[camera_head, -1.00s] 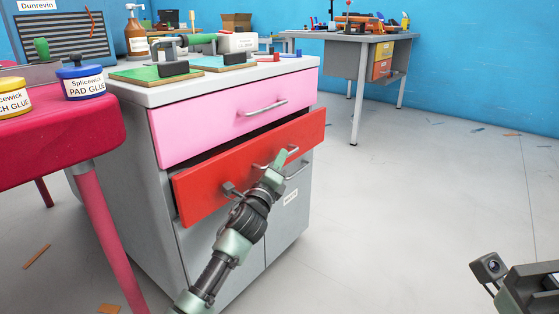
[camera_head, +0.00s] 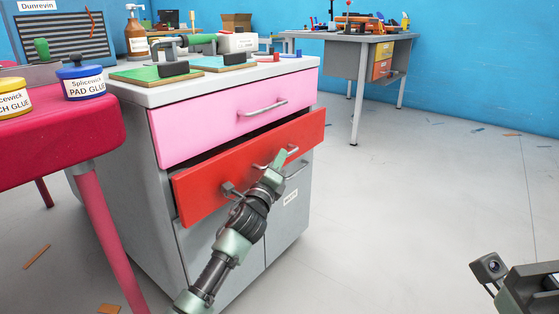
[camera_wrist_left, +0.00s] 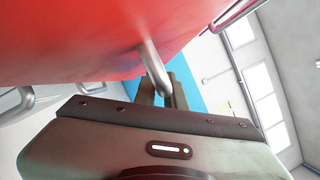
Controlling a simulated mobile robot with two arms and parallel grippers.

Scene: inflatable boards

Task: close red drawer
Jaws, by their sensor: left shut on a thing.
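The red drawer (camera_head: 240,165) is in the grey cabinet, below a pink drawer (camera_head: 235,115). Its front stands out from the cabinet, with a dark gap along its top edge, so it is partly open. My left gripper (camera_head: 281,160) is at the red front and shut on the drawer's metal handle (camera_wrist_left: 153,66). In the left wrist view the red front (camera_wrist_left: 90,40) fills the upper left, and the two dark fingers (camera_wrist_left: 163,88) meet the handle. Only part of my right arm shows at the lower right; its fingers are out of view.
A pink-red table (camera_head: 60,145) with glue tubs stands close at the left. A grey desk (camera_head: 345,55) stands behind.

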